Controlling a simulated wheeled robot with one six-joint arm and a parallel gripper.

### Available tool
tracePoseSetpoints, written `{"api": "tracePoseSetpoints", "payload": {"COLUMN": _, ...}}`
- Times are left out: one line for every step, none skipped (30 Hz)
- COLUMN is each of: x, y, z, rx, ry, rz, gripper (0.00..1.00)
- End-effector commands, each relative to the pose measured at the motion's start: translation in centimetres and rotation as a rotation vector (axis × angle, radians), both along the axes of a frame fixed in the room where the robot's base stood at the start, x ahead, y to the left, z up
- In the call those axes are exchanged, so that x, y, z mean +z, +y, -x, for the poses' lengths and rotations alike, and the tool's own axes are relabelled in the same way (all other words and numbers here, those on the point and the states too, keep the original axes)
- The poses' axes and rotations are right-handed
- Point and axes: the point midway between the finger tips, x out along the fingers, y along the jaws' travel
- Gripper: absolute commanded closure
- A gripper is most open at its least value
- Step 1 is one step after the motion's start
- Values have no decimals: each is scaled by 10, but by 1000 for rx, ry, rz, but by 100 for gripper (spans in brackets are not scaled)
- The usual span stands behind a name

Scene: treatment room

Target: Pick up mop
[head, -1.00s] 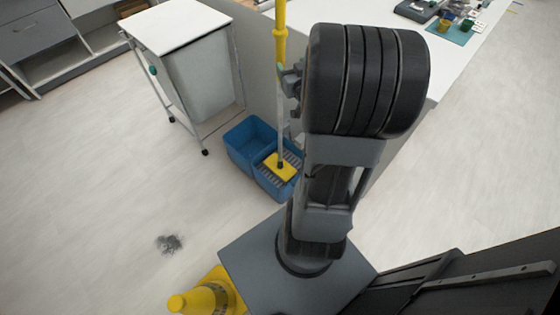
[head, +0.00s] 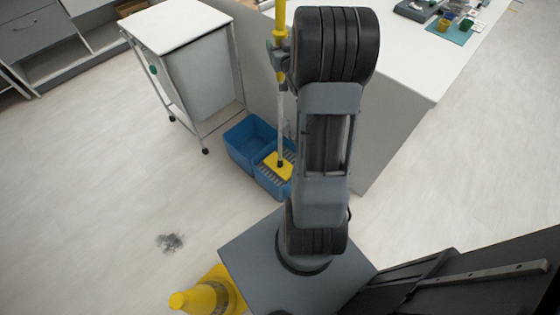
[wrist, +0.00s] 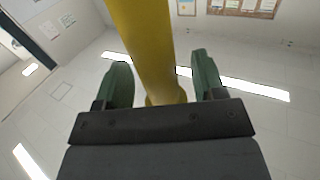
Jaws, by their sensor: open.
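The mop (head: 280,125) stands upright, with a yellow upper handle, a pale lower pole and a yellow head (head: 278,167) in a blue two-part bucket (head: 246,140). My gripper (head: 277,57) is at the upper handle in the head view, partly hidden by my arm. In the wrist view the yellow handle (wrist: 141,35) passes between the two green fingers of my gripper (wrist: 162,72). The fingers are open, with a visible gap on each side of the handle.
A white-topped cart (head: 175,27) stands left of the bucket. A white counter (head: 415,65) with small items is at the right. A yellow cone (head: 207,297) is near my base, and a dark stain (head: 170,242) marks the clear floor at left.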

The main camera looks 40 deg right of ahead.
Motion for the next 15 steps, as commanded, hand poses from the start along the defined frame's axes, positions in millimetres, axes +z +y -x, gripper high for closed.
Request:
{"api": "tracePoseSetpoints", "payload": {"x": 0, "y": -2, "z": -6, "rx": 0, "ry": 1, "rz": 0, "gripper": 37}}
{"api": "tracePoseSetpoints", "payload": {"x": 0, "y": -3, "z": -9, "rx": 0, "ry": 1, "rz": 0, "gripper": 37}}
{"api": "tracePoseSetpoints", "payload": {"x": 0, "y": -4, "z": -13, "rx": 0, "ry": 1, "rz": 0, "gripper": 37}}
{"api": "tracePoseSetpoints", "payload": {"x": 0, "y": -4, "z": -15, "rx": 0, "ry": 0, "rz": 0, "gripper": 37}}
{"api": "tracePoseSetpoints", "payload": {"x": 0, "y": -5, "z": -17, "rx": 0, "ry": 0, "rz": 0, "gripper": 37}}
{"api": "tracePoseSetpoints", "payload": {"x": 0, "y": -5, "z": -18, "rx": 0, "ry": 0, "rz": 0, "gripper": 37}}
{"api": "tracePoseSetpoints", "payload": {"x": 0, "y": -6, "z": -19, "rx": 0, "ry": 0, "rz": 0, "gripper": 37}}
{"api": "tracePoseSetpoints", "payload": {"x": 0, "y": -6, "z": -19, "rx": 0, "ry": 0, "rz": 0, "gripper": 37}}
{"api": "tracePoseSetpoints", "payload": {"x": 0, "y": -6, "z": -20, "rx": 0, "ry": 0, "rz": 0, "gripper": 37}}
{"api": "tracePoseSetpoints", "payload": {"x": 0, "y": -6, "z": -20, "rx": 0, "ry": 0, "rz": 0, "gripper": 37}}
{"api": "tracePoseSetpoints", "payload": {"x": 0, "y": -6, "z": -20, "rx": 0, "ry": 0, "rz": 0, "gripper": 37}}
{"api": "tracePoseSetpoints", "payload": {"x": 0, "y": -6, "z": -19, "rx": 0, "ry": 0, "rz": 0, "gripper": 37}}
{"api": "tracePoseSetpoints", "payload": {"x": 0, "y": -6, "z": -19, "rx": 0, "ry": 0, "rz": 0, "gripper": 37}}
{"api": "tracePoseSetpoints", "payload": {"x": 0, "y": -6, "z": -19, "rx": 0, "ry": 0, "rz": 0, "gripper": 37}}
{"api": "tracePoseSetpoints", "payload": {"x": 0, "y": -6, "z": -19, "rx": 0, "ry": 0, "rz": 0, "gripper": 40}}
